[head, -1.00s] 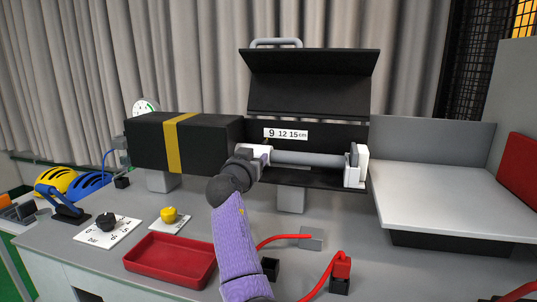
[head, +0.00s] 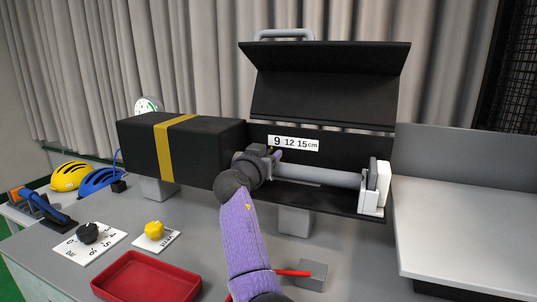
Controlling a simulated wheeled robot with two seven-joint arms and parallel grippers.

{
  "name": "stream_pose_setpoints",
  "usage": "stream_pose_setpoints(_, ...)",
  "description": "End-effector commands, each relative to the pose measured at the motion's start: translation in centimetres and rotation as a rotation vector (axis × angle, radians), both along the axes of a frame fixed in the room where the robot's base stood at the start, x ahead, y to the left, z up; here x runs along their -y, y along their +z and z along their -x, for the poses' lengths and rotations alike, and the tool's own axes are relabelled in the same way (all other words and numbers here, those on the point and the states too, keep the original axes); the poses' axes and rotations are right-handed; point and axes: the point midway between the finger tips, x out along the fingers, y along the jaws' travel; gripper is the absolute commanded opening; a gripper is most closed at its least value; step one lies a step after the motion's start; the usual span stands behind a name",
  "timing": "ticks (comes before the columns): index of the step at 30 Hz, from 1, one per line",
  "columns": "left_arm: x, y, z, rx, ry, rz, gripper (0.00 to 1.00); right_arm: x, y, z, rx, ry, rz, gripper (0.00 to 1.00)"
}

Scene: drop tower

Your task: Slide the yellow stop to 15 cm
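The open black housing holds a grey rod (head: 325,176) running left to right. Above it is a white scale strip (head: 293,143) marked 9, 12 and 15 cm. My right gripper (head: 268,156) is at the left end of the rod, just below the 9 mark. Its dark wrist hides the rod's left end, and I cannot make out whether the fingers hold anything. My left gripper is out of view.
A raised black lid (head: 325,95) stands above the housing. A white and grey end block (head: 375,187) closes the rod's right end. A black box with a yellow band (head: 172,150) adjoins at left. A red tray (head: 145,278), yellow knob (head: 154,230) and black knob (head: 87,233) lie in front.

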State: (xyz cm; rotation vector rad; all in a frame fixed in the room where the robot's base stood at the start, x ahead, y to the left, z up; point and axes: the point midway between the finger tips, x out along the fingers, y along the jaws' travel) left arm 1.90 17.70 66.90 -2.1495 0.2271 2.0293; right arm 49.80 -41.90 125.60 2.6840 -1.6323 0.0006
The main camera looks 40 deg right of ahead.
Motion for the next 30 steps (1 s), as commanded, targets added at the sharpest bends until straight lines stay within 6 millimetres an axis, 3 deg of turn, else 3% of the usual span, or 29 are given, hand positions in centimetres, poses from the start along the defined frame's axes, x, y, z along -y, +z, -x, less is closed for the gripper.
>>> stream_pose_setpoints(1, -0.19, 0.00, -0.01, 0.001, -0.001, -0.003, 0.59, 0.00, 0.00, 0.00, 0.000, 0.000, 0.000, 0.45)
stream_pose_setpoints(6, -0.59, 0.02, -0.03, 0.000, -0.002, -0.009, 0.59, 0.01, -0.01, 0.00, 0.000, 0.000, 0.000, 0.09)
stream_pose_setpoints(8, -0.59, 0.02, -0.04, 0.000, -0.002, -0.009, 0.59, 0.01, -0.01, 0.00, 0.000, 0.000, 0.000, 0.00)
stream_pose_setpoints(30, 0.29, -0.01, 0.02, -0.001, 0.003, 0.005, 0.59, 0.00, 0.00, 0.00, 0.000, 0.000, 0.000, 0.00)
